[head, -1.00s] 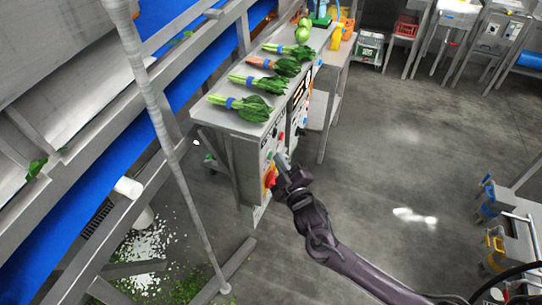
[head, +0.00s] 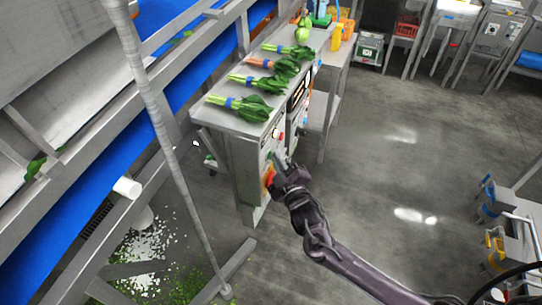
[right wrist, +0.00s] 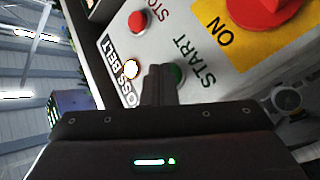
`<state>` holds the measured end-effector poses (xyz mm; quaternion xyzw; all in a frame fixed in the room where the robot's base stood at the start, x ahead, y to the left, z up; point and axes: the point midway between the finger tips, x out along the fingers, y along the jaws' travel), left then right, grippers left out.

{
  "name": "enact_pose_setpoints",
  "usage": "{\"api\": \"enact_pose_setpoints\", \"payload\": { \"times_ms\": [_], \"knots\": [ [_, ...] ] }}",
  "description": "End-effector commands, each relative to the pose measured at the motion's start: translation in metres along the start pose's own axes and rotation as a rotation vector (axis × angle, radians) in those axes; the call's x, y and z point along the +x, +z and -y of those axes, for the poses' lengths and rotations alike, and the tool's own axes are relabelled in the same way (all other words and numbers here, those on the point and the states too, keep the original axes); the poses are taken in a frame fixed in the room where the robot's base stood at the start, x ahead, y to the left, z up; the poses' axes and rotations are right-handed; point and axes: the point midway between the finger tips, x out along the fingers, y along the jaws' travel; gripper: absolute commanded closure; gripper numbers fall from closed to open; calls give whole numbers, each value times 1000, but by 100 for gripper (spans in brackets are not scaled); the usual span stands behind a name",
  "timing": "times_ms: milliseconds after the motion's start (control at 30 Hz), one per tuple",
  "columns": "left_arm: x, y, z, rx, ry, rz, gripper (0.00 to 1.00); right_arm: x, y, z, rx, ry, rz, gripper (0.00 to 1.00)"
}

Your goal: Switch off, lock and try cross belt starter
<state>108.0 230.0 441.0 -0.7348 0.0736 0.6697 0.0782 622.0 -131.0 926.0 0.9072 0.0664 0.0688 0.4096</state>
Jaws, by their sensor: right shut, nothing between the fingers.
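The cross belt starter panel shows large in the right wrist view, with part of the label "OSS BELT" legible. It carries a red stop button (right wrist: 137,22), a lit whitish lamp (right wrist: 131,69), a green start button (right wrist: 178,75) and a red rotary switch (right wrist: 265,10) on a yellow plate (right wrist: 232,32) near the word "ON". My right gripper (right wrist: 160,72) is shut and empty, its fingertips at the green button and partly covering it; whether they press it cannot be told. In the head view my right gripper (head: 281,160) is at the panel's front. No lock is clearly seen. My left gripper is out of view.
Bunches of greens (head: 240,107) lie on the steel top above the panel. A blue conveyor belt (head: 75,190) and a slanting steel post (head: 165,130) stand at left. The grey floor (head: 400,150) to the right is open.

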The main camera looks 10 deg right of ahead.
Motion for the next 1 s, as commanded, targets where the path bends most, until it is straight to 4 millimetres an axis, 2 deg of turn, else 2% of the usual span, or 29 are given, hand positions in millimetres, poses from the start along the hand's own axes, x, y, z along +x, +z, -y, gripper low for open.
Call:
{"api": "enact_pose_setpoints", "payload": {
  "times_ms": [467, 1000],
  "knots": [
    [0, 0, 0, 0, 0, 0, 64, 1, -2, 0, 1, 0, -3, 100],
    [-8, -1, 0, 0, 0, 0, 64, -11, 7, -8, 1, 0, -2, 100]
  ]
}}
